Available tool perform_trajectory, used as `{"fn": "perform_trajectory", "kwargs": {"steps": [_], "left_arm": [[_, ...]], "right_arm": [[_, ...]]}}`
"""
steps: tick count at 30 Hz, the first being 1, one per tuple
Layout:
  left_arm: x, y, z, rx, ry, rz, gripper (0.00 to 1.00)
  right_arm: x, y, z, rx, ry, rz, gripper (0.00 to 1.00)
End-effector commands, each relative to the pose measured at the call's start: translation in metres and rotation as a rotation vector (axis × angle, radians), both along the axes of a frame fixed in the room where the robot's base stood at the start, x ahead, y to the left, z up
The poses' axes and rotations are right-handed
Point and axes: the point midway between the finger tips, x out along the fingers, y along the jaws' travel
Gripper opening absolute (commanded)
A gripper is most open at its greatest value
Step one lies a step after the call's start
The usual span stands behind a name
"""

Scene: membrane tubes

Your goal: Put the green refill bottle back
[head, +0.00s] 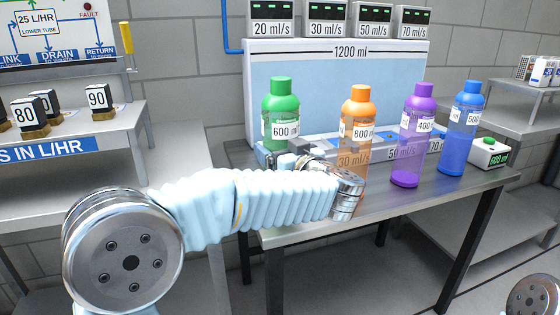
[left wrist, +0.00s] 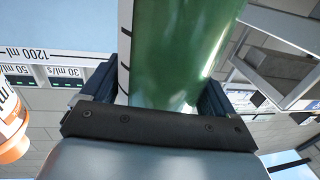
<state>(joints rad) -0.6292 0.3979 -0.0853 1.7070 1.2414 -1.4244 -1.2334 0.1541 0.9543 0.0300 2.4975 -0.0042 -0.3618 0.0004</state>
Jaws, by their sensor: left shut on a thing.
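The green refill bottle (head: 281,104) has a green cap and a white 600 ml label. It is upright at the left end of the metal table (head: 400,205), in front of the 1200 ml tank (head: 340,80). My left gripper (head: 272,153) is shut on its lower part. In the left wrist view the green bottle (left wrist: 180,50) fills the space between the fingers of my left gripper (left wrist: 165,100). The bottle's base is hidden behind my gripper and arm, so I cannot tell whether it touches the table. My right gripper is not in view.
To the right stand an orange 800 bottle (head: 358,108), a purple 400 bottle (head: 418,115) and a blue 500 bottle (head: 464,125). A small box with a green button (head: 489,153) is at the table's right end. Numbered blocks (head: 99,101) stand on the left bench.

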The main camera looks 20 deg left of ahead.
Motion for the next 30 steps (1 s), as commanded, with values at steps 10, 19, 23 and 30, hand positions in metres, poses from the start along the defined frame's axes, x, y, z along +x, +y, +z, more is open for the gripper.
{"fn": "perform_trajectory", "kwargs": {"steps": [10,19,23,30], "left_arm": [[0.000,0.000,-0.022,0.001,-0.003,0.000,0.12],[0.000,0.000,-0.027,0.001,0.001,0.000,1.00],[0.000,0.000,-0.027,0.001,0.001,0.000,1.00],[-0.009,-0.009,-0.024,0.000,0.000,-0.002,1.00]], "right_arm": [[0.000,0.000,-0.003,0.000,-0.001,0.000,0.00],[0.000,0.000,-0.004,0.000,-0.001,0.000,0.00],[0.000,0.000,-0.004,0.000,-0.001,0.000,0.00],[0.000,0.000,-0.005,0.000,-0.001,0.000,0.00]]}}
